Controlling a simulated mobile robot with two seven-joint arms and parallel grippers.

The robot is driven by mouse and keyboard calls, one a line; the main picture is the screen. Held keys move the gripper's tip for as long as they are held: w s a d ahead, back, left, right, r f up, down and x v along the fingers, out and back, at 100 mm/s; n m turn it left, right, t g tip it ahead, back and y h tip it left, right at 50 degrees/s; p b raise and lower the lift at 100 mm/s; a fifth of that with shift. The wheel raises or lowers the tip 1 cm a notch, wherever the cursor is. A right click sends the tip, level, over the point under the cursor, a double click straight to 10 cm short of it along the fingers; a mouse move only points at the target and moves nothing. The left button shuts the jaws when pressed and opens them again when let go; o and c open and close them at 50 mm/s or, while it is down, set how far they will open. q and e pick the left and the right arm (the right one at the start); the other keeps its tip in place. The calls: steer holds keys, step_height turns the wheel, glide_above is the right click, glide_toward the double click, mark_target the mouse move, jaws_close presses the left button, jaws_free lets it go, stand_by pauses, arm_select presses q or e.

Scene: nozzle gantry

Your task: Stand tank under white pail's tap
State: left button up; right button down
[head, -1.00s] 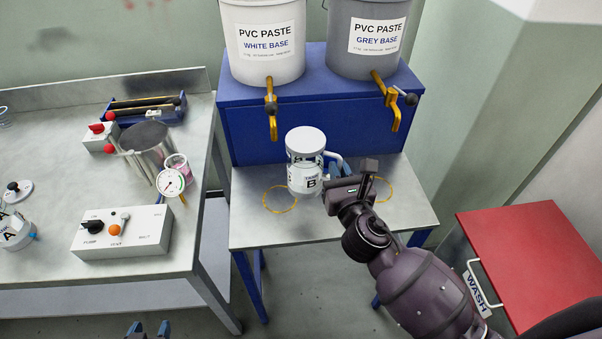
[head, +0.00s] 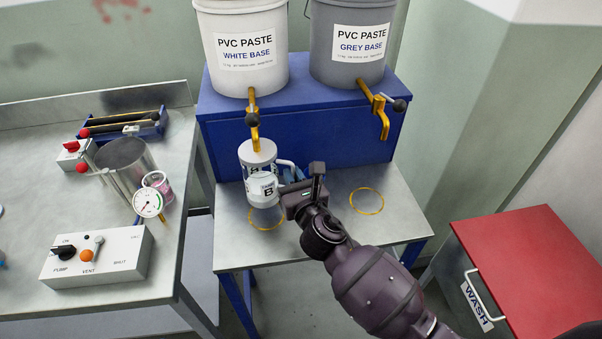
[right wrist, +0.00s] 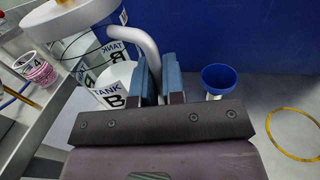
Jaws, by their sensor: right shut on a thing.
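Tank B (head: 259,172) is a clear and white canister with a white lid and a side handle. My right gripper (head: 289,182) is shut on its handle, which also shows between the blue fingers in the right wrist view (right wrist: 148,52). The tank is upright at the back part of the left yellow ring (head: 266,227), just below the tap (head: 253,120) of the white pail (head: 240,50). Whether its base touches the bench is hard to tell. My left gripper is out of view.
The grey pail (head: 350,45) and its tap (head: 380,115) are on the blue stand (head: 300,135), above an empty right ring (head: 366,201). A blue-rimmed cup (right wrist: 219,78) shows near the fingers. The control box (head: 97,255) is on the left table.

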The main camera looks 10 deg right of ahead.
steer(key=shift+a+f+b, duration=0.1)
steer(key=shift+f+b, duration=0.65)
step_height(320, 180, down, 2)
steer(key=shift+f+b, duration=0.2)
steer(key=shift+b, duration=0.9)
steer(key=shift+f+b, duration=0.35)
steer(key=shift+f, duration=0.05)
step_height(320, 180, down, 2)
steer(key=shift+b, duration=1.1)
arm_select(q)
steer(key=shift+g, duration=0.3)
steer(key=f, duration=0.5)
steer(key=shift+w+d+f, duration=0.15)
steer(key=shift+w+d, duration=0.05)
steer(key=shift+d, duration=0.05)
arm_select(e)
steer(key=shift+r, duration=0.1)
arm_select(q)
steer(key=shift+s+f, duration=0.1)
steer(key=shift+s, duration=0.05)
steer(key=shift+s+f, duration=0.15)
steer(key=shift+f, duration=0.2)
arm_select(e)
steer(key=shift+f, duration=0.35)
